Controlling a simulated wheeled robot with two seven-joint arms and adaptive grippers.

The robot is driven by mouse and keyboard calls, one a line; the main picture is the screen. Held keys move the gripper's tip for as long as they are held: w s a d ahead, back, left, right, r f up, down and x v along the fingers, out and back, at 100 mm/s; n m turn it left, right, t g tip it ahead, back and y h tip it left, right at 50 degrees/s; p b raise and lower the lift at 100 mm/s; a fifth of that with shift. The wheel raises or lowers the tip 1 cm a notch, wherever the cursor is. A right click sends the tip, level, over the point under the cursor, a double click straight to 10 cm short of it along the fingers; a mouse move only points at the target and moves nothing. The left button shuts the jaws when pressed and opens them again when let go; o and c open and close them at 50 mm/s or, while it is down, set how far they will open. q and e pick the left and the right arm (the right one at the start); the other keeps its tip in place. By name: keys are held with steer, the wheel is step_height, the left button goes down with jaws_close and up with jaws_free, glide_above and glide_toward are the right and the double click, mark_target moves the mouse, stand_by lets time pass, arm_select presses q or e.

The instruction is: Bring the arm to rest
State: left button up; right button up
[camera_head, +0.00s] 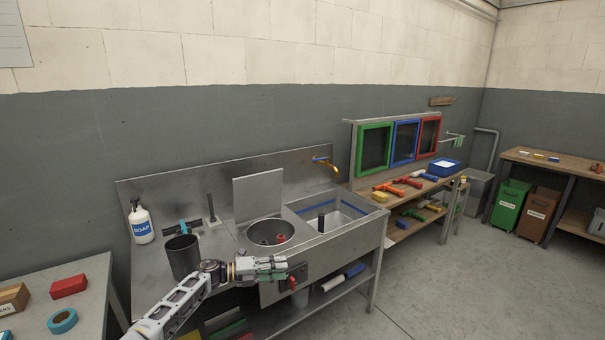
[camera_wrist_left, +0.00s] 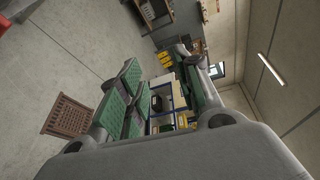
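My left arm comes in from the bottom left in the head view. Its gripper (camera_head: 284,268) points right, in front of the metal sink unit (camera_head: 340,246). In the left wrist view the green-padded fingers (camera_wrist_left: 160,85) stand apart with an open gap and nothing between them. The gripper looks empty. A red handle (camera_head: 293,284) on the sink unit's front panel appears just below the fingertips; I cannot tell how far apart they are in depth. My right gripper is not in view.
The sink unit holds a soap bottle (camera_head: 141,222), a dark cylinder (camera_head: 183,257) and a round basin (camera_head: 270,233). A side table (camera_head: 86,292) with a red block (camera_head: 68,286) stands at left. A brown crate (camera_wrist_left: 68,116) sits on open floor in the wrist view.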

arm_select(q)
steer(key=s+a+f+n+t+y, duration=0.3)
steer(key=f+n, duration=0.3)
steer(key=f, duration=0.4)
steer(key=s+a+f+n+t+y, duration=0.25)
steer(key=f+n, duration=0.35)
steer(key=f, duration=0.4)
steer(key=s+a+f+n+t+y, duration=0.3)
steer(key=f+n, duration=0.3)
steer(key=f, duration=0.4)
steer(key=s+a+f+n+g+y, duration=0.2)
steer(key=s+a+f+n+y, duration=0.15)
steer(key=s+f, duration=0.7)
steer(key=s+a+f+n+g+y, duration=0.2)
steer(key=s+a+f+n, duration=0.1)
steer(key=s+f, duration=0.65)
steer(key=s+a+f+n+g+y, duration=0.1)
steer(key=s+a+f+n+g, duration=0.2)
steer(key=s+f, duration=0.7)
steer(key=s+f+n+g, duration=0.1)
steer(key=s+n+g, duration=0.1)
steer(key=s, duration=1.2)
steer(key=s+f+n+g+y, duration=0.1)
steer(key=s+n+g, duration=0.1)
steer(key=s, duration=1.2)
steer(key=shift+s+f+g, duration=0.25)
steer(key=shift+s+g, duration=0.05)
steer(key=shift+g, duration=0.15)
steer(key=shift+w+a+n, duration=0.1)
steer(key=shift+n, duration=0.15)
